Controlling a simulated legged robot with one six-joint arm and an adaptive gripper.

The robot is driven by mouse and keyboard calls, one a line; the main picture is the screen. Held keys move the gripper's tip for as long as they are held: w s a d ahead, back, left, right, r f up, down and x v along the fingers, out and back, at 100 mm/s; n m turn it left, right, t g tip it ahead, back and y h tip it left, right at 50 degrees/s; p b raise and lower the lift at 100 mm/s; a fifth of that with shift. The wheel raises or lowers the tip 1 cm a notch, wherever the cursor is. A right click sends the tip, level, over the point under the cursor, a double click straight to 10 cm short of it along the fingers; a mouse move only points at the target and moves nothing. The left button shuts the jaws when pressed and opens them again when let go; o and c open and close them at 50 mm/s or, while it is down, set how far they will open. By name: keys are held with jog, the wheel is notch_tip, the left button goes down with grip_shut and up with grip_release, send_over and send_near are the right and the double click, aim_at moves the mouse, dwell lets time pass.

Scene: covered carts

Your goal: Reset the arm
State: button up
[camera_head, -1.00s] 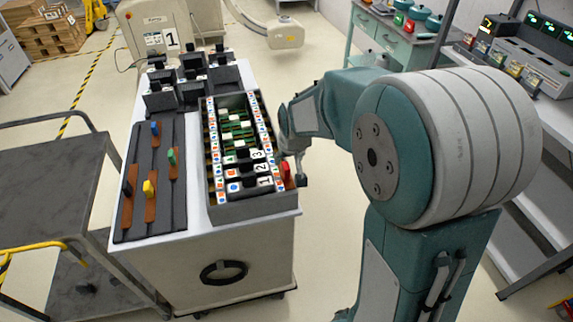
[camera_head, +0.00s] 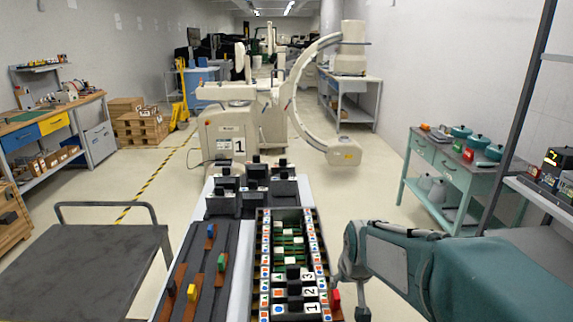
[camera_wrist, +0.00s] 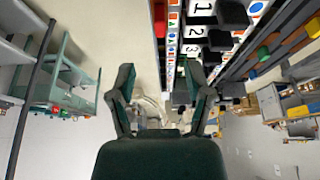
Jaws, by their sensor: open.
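My gripper (camera_wrist: 160,88) shows in the wrist view with its two dark green fingers spread apart and nothing between them. In the head view my gripper (camera_head: 352,285) is at the right side of the cart's slider box (camera_head: 262,262), near a red block (camera_head: 335,298). My teal arm comes in from the right edge. The red block also shows at the top of the wrist view (camera_wrist: 159,18). I cannot tell whether the gripper touches the box.
The cart carries a dark panel with blue, green and yellow sliders (camera_head: 205,265) and several black blocks (camera_head: 255,178). A grey cart (camera_head: 105,265) stands left. A teal cabinet (camera_head: 447,165) stands right. A white C-arm machine (camera_head: 235,140) stands behind.

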jog(key=s+r, duration=0.3)
jog(key=s, duration=0.7)
jog(key=s+r+t, duration=0.1)
jog(key=s+r, duration=0.2)
jog(key=s, duration=0.7)
jog(key=shift+s+r, duration=0.2)
jog(key=shift+s, duration=0.15)
